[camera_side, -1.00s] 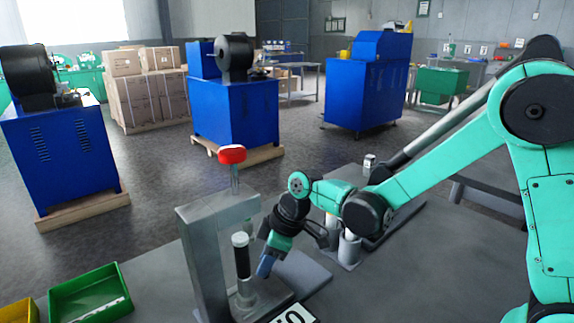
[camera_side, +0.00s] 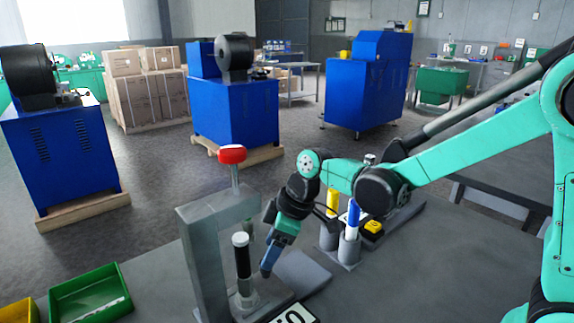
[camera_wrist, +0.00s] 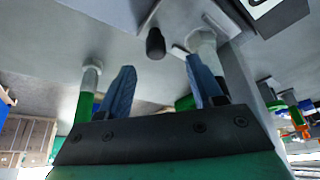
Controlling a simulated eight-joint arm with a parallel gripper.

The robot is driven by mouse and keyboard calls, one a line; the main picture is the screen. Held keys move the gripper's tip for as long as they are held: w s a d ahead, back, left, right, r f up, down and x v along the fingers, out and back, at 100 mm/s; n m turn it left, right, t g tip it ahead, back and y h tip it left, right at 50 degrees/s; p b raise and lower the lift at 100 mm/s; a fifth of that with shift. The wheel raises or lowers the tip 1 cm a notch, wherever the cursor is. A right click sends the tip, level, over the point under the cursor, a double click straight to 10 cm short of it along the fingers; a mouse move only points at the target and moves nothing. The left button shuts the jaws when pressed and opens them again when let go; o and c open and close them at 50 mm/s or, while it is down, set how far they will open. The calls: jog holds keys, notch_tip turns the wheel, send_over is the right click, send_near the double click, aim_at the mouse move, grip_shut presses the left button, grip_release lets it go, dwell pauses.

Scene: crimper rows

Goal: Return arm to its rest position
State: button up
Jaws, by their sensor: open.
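My gripper (camera_side: 268,264) is open, pointing down just right of the grey press frame (camera_side: 208,262). In the wrist view its two blue fingers (camera_wrist: 162,88) stand apart with nothing held between them. A black-handled upright cylinder (camera_side: 242,256) stands on the press base, left of my fingertips; a small gap seems to lie between them, though I cannot be sure of the depth. My teal arm reaches in from the right, above the bench.
A red knob (camera_side: 232,154) tops the press. Yellow (camera_side: 333,203) and blue (camera_side: 353,215) pieces stand in grey holders behind my gripper. A green bin (camera_side: 90,292) sits at the left. A white label plate (camera_side: 296,315) lies in front.

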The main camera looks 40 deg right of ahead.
jog(key=shift+v, duration=1)
jog(key=shift+s, duration=0.1)
jog(key=s+d+r+m+t+h, duration=0.3)
jog(key=s+d+m, duration=0.3)
jog(key=s+m, duration=0.2)
jog(key=shift+s+d+r+m+t, duration=0.3)
jog(key=shift+d+r+m+t, duration=0.05)
jog(key=shift+r+m+t, duration=0.2)
jog(key=shift+c, duration=0.3)
